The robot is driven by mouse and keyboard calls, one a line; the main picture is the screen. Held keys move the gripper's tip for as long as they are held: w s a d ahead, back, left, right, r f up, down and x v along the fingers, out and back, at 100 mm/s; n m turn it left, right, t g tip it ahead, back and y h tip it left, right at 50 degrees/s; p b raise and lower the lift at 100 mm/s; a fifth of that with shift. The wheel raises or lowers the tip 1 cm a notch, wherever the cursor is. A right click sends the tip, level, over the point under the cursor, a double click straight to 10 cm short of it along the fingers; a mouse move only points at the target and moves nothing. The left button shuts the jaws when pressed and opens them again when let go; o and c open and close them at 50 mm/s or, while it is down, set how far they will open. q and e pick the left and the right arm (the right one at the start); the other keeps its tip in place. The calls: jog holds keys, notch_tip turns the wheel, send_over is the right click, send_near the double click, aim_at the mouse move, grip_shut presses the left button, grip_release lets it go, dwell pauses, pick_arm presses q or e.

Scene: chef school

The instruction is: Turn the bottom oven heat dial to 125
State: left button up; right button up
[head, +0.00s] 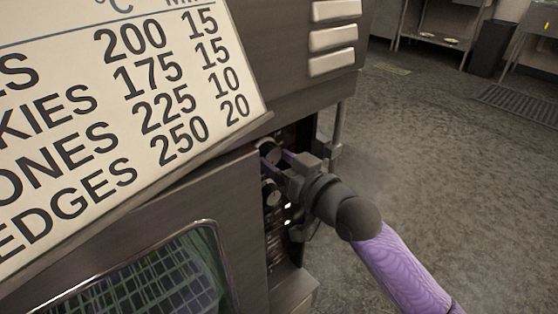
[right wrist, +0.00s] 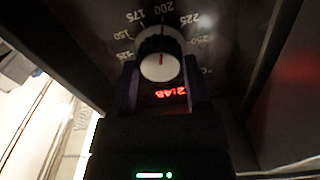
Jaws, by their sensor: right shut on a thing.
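An oven heat dial (right wrist: 161,66) with a pale round face and a red mark sits between the fingers of my right gripper (right wrist: 160,88) in the right wrist view. The gripper is shut on it. The red mark points up toward the 200 on the printed scale, which shows 125 at the left and 250 at the right. In the head view my right gripper (head: 282,160) reaches the upper knob (head: 269,150) on the narrow control panel. My left gripper is not in view.
A second knob (head: 271,192) sits just below on the panel. Red lit digits (right wrist: 171,93) show under the dial. A glass oven door (head: 150,285) is at lower left, below a temperature chart (head: 110,110). Open floor (head: 460,190) lies to the right.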

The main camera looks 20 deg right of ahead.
jog(key=shift+r+n+p, duration=0.2)
jog(key=shift+n+p, duration=0.5)
jog(key=shift+p, duration=0.05)
jog(key=shift+n+p, duration=1.1)
jog(key=shift+n, duration=0.1)
jog(key=n+p, duration=0.2)
jog(key=shift+n, duration=0.4)
jog(key=n+p, duration=0.2)
jog(key=n, duration=0.1)
jog(key=shift+n, duration=0.4)
jog(key=n+p, duration=0.1)
jog(key=n, duration=0.1)
jog(key=shift+n, duration=0.3)
jog(key=n+p, duration=0.1)
jog(key=n, duration=0.1)
jog(key=shift+f+n, duration=0.1)
jog(key=shift+n, duration=0.3)
pick_arm(q)
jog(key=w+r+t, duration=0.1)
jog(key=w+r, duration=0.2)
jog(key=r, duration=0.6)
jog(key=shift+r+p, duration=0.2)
jog(key=shift+p, duration=0.15)
pick_arm(e)
jog(key=n, duration=0.4)
jog(key=shift+f+n, duration=0.1)
jog(key=shift+n, duration=0.3)
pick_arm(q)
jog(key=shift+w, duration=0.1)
